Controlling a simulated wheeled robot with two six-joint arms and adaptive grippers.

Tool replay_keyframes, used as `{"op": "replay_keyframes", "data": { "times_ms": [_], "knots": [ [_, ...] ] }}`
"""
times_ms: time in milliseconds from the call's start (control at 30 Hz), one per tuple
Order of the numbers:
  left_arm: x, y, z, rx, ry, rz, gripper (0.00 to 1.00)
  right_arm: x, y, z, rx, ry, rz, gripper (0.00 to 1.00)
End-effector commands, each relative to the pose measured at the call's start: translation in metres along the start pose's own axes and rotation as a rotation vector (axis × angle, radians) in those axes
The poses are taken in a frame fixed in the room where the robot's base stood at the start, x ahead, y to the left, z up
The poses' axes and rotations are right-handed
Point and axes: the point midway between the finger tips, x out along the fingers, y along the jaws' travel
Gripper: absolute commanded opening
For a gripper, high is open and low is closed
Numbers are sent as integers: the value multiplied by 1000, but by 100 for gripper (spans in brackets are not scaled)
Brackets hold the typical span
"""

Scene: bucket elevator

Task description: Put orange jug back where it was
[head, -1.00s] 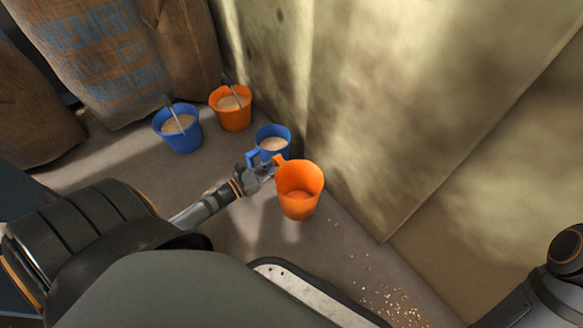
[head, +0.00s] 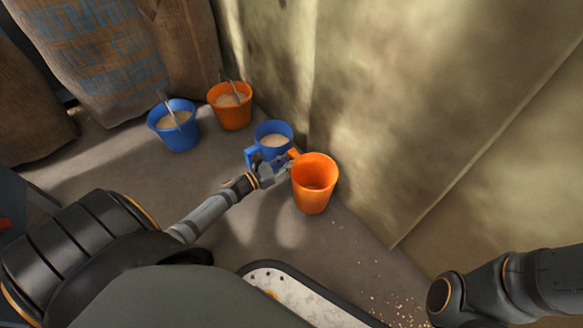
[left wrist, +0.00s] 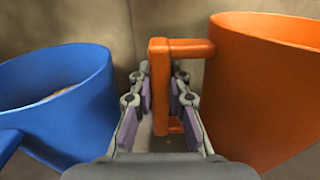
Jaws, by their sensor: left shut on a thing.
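The orange jug (head: 314,190) stands near the wall's foot in the head view, roughly upright and looking empty inside. My left gripper (head: 277,171) is shut on its handle, on the jug's left side. In the left wrist view the handle (left wrist: 159,85) is between the two fingers (left wrist: 160,100), with the jug's body (left wrist: 258,85) to the right. I cannot tell whether the jug's base touches the floor. My right arm shows at the lower right of the head view, but its gripper is out of view.
A blue jug with pale contents (head: 272,130) stands just behind my left gripper; it also shows in the left wrist view (left wrist: 75,105). A blue bucket (head: 174,138) and an orange bucket (head: 231,117) stand farther back. Sacks (head: 100,50), a wall (head: 400,100) and spilled grain (head: 395,307) are near.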

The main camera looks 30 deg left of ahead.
Motion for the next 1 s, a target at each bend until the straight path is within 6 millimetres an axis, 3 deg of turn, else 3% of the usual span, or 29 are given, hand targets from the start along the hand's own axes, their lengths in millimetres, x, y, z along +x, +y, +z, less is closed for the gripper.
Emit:
{"op": "replay_keyframes", "data": {
  "times_ms": [33, 167, 467, 500, 633, 1000],
  "knots": [
    [5, 2, -12, -1, -3, 0, 0, -12, 2, -5, -1, 0, 0, 40],
    [4, 2, -37, -1, 0, 1, 0, -28, 4, -12, -3, 0, -1, 40],
    [3, 1, -36, 0, 0, 0, 0, -25, 3, -10, -3, -1, -1, 40],
    [3, 1, -36, 1, 1, 0, 20, -25, 3, -10, -3, 0, -1, 40],
    [3, 1, -36, 1, 1, 0, 38, -25, 3, -10, -3, 0, -1, 40],
    [-2, 1, -34, 0, 3, 0, 39, -20, 3, -8, -3, 0, -1, 40]
  ]
}}
